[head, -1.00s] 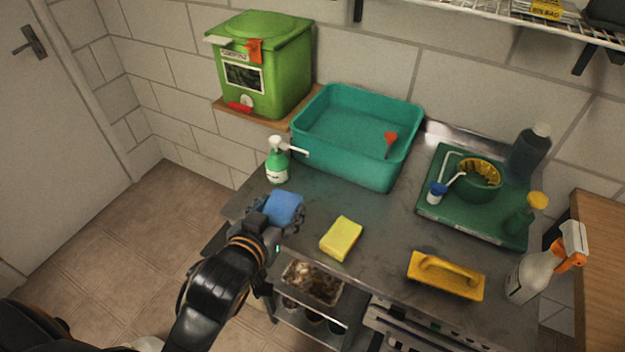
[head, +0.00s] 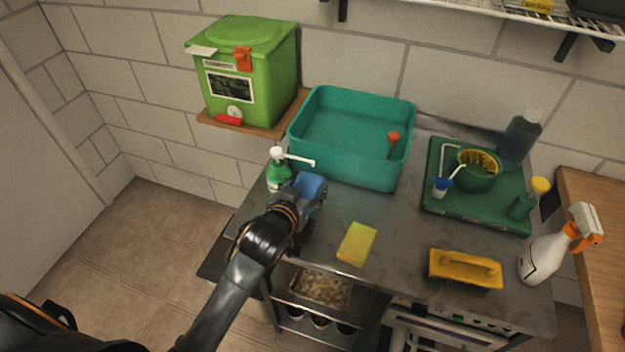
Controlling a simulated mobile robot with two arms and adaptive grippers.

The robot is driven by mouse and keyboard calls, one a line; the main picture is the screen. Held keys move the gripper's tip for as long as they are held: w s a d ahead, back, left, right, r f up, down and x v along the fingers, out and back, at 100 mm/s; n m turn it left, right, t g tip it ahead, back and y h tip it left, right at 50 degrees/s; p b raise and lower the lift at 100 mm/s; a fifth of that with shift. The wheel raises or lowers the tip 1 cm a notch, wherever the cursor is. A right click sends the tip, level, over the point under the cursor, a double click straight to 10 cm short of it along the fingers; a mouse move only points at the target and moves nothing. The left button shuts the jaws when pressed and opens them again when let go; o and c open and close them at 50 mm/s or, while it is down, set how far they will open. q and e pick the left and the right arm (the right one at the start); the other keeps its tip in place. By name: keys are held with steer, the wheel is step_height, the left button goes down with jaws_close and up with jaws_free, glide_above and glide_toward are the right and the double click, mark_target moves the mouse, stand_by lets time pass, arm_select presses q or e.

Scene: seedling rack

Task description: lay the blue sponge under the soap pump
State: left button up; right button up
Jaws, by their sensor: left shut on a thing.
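The blue sponge (head: 311,186) is in my left gripper (head: 304,193), which is shut on it above the steel counter near its left end. The soap pump (head: 277,172) is a green bottle with a white pump head and a spout pointing right. It stands upright at the counter's back left, just left of the sponge. The sponge is below and a little right of the spout in the picture; the gripper hides part of it and the bottle's lower right. I cannot tell whether the sponge touches the counter. My right gripper is not in view.
A teal basin (head: 398,165) stands behind the sponge. A yellow sponge (head: 356,244) and a yellow float (head: 465,268) lie toward the counter's front. A green tray (head: 436,205), with a pot and bottles, and a spray bottle (head: 543,258) are at the right.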

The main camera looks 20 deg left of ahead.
mark_target(312, 176)
arm_select(q)
steer(key=w, duration=0.3)
steer(key=shift+w+d, duration=0.15)
steer(key=shift+w, duration=0.5)
step_height(312, 176, down, 3)
steer(key=shift+w+f+p, duration=0.1)
steer(key=shift+f+p, duration=0.05)
steer(key=shift+p, duration=0.35)
steer(key=shift+f, duration=0.1)
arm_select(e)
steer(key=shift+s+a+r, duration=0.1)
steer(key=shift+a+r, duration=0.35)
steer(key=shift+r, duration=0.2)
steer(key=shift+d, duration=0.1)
arm_select(q)
steer(key=shift+f+b, duration=0.3)
steer(key=shift+f, duration=0.3)
steer(key=o, duration=0.5)
steer(key=shift+f, duration=0.1)
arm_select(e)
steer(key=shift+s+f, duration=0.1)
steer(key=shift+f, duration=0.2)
